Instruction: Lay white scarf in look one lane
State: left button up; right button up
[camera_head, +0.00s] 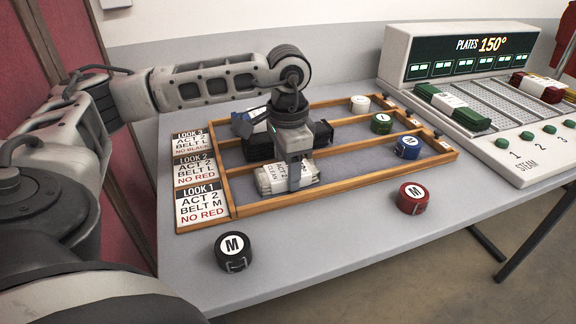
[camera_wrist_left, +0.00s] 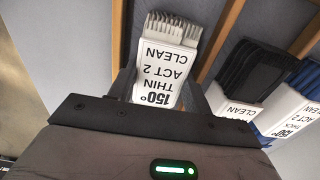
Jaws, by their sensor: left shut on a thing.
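The white scarf (camera_head: 273,180) is a folded bundle with a tag and fringed end. It also shows in the left wrist view (camera_wrist_left: 165,55), its tag reading 150°, thin, act 2, clean. My left gripper (camera_head: 293,180) points down and is shut on it. The scarf is at the left part of the look one lane (camera_head: 360,173), the nearest lane of the wooden rack, between its rails. Whether it rests on the lane floor or hangs just above cannot be told. The look one card (camera_head: 201,204) is left of it. My right gripper is out of view.
A black folded bundle (camera_head: 257,146) and a blue one (camera_head: 243,124) lie in the farther lanes. White (camera_head: 360,104), green (camera_head: 381,123) and blue (camera_head: 407,147) rolls sit at the lanes' right. Black (camera_head: 233,251) and red (camera_head: 412,198) rolls stand in front. A steam machine (camera_head: 470,115) is right.

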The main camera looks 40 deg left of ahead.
pick_arm(q)
jog(key=o, duration=0.7)
jog(key=shift+f, duration=0.1)
jog(key=shift+r+p, duration=0.25)
jog(key=shift+p, duration=0.05)
jog(key=shift+r, duration=5.95)
jog(key=shift+f, duration=0.15)
